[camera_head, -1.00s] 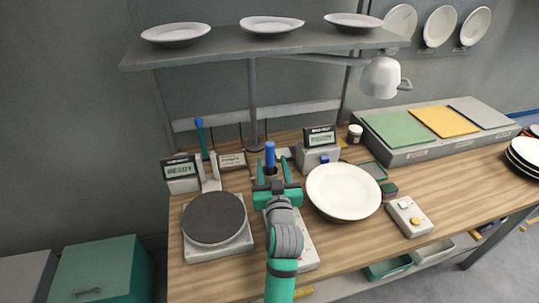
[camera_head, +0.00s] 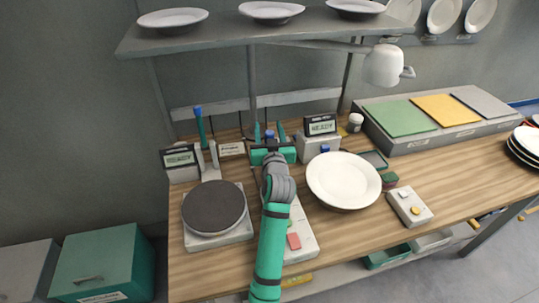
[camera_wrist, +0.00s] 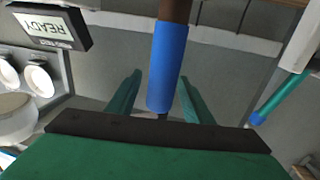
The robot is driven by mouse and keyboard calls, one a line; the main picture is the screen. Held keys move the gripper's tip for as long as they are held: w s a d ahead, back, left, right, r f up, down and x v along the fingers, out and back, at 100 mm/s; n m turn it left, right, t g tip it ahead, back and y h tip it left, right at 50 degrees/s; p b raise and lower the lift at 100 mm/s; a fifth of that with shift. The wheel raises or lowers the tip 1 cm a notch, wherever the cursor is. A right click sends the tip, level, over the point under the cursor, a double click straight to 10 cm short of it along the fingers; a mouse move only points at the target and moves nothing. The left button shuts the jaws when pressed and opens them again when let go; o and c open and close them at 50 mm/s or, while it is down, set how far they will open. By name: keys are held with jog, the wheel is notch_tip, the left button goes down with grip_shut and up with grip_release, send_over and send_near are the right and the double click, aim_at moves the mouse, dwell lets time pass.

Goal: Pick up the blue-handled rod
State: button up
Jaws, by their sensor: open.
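The blue handle of the rod (camera_wrist: 167,68) stands between the two teal fingers of my gripper (camera_wrist: 158,77) in the wrist view, with a gap on each side. A dark brown part adjoins one end of the handle. In the head view my gripper (camera_head: 269,131) is open at the back middle of the table, and only a small piece of the blue handle (camera_head: 269,134) shows between its fingers. My gripper and wrist hide the rest of the rod and its base.
A teal rod with a blue tip (camera_head: 198,114) stands to the left. The READY display boxes (camera_head: 181,160) (camera_head: 320,126) flank my gripper. A black round plate device (camera_head: 214,208) and a white bowl (camera_head: 343,180) sit nearer. A shelf (camera_head: 265,36) overhangs behind.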

jog(key=shift+w, duration=0.35)
jog(key=shift+c, duration=0.4)
jog(key=c, duration=1)
grip_shut()
jog(key=shift+r, duration=0.1)
